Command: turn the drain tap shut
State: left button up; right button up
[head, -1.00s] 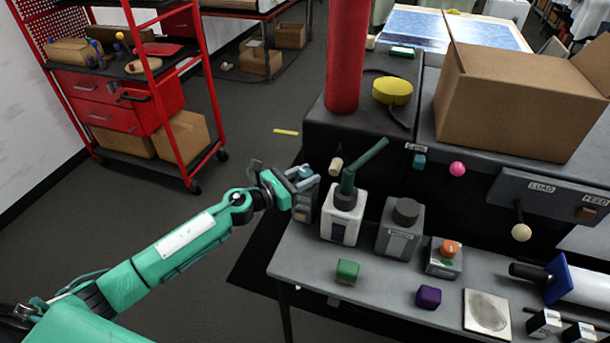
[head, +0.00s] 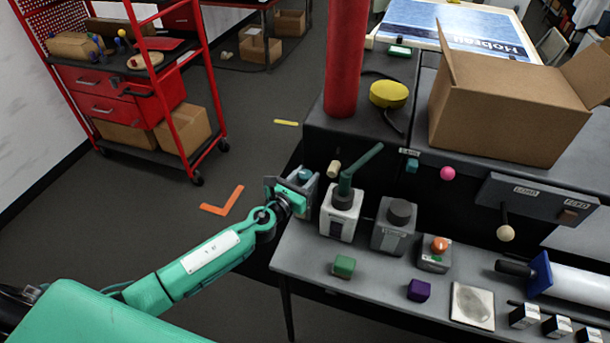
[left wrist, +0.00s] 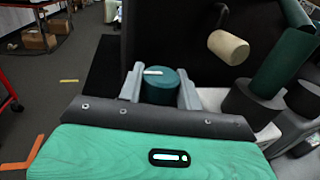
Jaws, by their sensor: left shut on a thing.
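In the left wrist view my left gripper (left wrist: 161,88) has its two grey fingers on either side of a round teal cap (left wrist: 160,86) with a white mark. In the head view my left gripper (head: 303,180) is at the left end of the bench, on the cap (head: 304,174) of a small grey container. A beige cylindrical handle (head: 334,168) sticks out of the dark panel to the right; it also shows in the left wrist view (left wrist: 228,47), apart from my fingers. I cannot tell for sure which part is the drain tap. My right gripper is not in view.
A red cylinder (head: 346,60) rises behind. The floor to the left is open.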

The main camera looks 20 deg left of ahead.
pick_arm(q)
jog(key=o, duration=1)
jog(key=b+v, duration=0.3)
jog(key=v, duration=1)
jog(key=shift+s+b, duration=0.35)
jog(key=shift+s, duration=0.05)
jog(key=shift+a, duration=0.15)
